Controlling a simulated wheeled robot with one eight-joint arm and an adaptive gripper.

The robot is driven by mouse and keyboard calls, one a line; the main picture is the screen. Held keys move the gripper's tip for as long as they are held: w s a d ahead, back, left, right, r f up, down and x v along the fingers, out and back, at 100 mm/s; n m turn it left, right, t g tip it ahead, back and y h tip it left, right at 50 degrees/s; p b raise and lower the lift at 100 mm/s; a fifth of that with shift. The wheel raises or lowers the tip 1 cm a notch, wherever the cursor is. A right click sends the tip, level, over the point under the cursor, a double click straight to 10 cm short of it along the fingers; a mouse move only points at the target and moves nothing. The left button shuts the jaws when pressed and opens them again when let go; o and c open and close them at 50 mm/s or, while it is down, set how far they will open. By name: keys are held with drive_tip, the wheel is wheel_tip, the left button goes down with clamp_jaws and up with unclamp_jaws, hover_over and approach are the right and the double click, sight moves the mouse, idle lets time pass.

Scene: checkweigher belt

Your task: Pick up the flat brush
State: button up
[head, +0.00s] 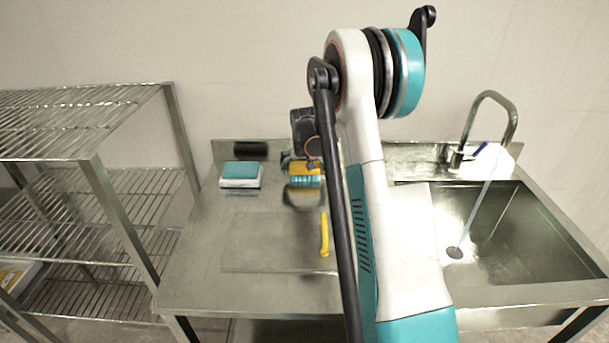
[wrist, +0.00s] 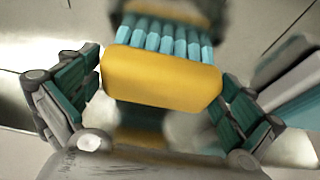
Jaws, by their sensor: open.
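The flat brush (head: 304,169) has a yellow body and a row of teal bristles. It sits near the back of the steel counter, with its bristles toward me. In the wrist view, the brush (wrist: 162,80) fills the middle, between the two fingers. My gripper (wrist: 163,82) is open, with one finger on each side of the yellow body. There is a small gap at the left finger; whether the right finger touches is hard to tell. In the head view, my arm hides part of the counter to the right of the brush.
A blue and white sponge (head: 241,175) lies left of the brush and shows at the right in the wrist view (wrist: 296,88). A yellow handle-like item (head: 324,236) lies nearer on the counter. A sink (head: 500,230) with a faucet is right; a wire rack (head: 85,125) stands left.

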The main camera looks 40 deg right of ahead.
drive_tip(key=c, duration=0.9)
drive_tip(key=shift+c, duration=0.2)
wheel_tip(320, 180, up, 20)
drive_tip(key=p, duration=0.6)
drive_tip(key=o, duration=0.7)
drive_tip(key=c, duration=0.4)
drive_tip(key=shift+f, duration=0.1)
drive_tip(key=shift+c, duration=0.2)
